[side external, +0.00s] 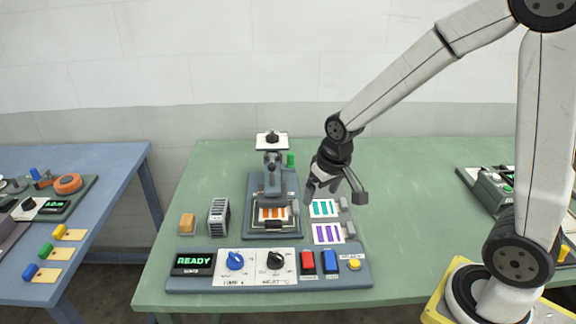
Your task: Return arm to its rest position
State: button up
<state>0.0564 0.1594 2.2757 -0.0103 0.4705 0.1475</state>
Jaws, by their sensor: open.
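My gripper (322,188) hangs at the end of my arm, above the green table and just right of the press. It is open with nothing between its fingers. The press (272,190) stands at the middle of the table, with a card with orange bars (272,213) at its base. A card with teal bars (323,208) and a card with purple bars (328,233) lie to its right, below my gripper. The control panel (268,270) in front has a display (193,262) that reads READY, a blue knob (235,260) and a black knob (276,260).
A tan block (187,223) and a slotted grey rack (219,216) stand left of the press. A red button (307,262) and a blue button (330,262) sit on the panel. The green table (420,200) is clear right of the cards. Another device (490,190) stands at the right.

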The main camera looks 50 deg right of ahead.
jog(key=s+a+f+n, duration=0.2)
jog(key=s, duration=0.6)
jog(key=shift+s, duration=0.15)
